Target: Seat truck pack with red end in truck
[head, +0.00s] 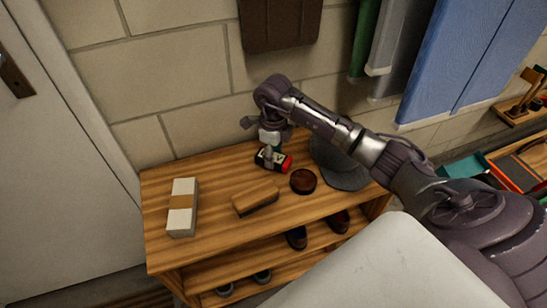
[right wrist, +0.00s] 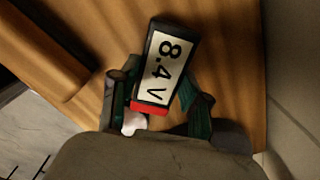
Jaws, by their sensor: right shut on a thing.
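The truck pack (head: 266,158) is a dark block with a white label and a red end, at the back of the wooden bench top. In the right wrist view the pack (right wrist: 167,62) shows its label "8.4 V", with the red end toward my wrist. My right gripper (head: 269,150) comes down over the pack from above and is shut on it; its green-padded fingers are on either side near the red end. I cannot tell whether the pack touches the wood. No truck is in view. My left gripper is not in view.
On the wooden bench (head: 220,225) are a white box with a brown band (head: 182,208), a wooden brush (head: 254,198), a round brown tin (head: 303,181) and a dark grey hat-like thing (head: 343,167). Shoes (head: 297,238) stand on the shelf below. A brick wall is behind.

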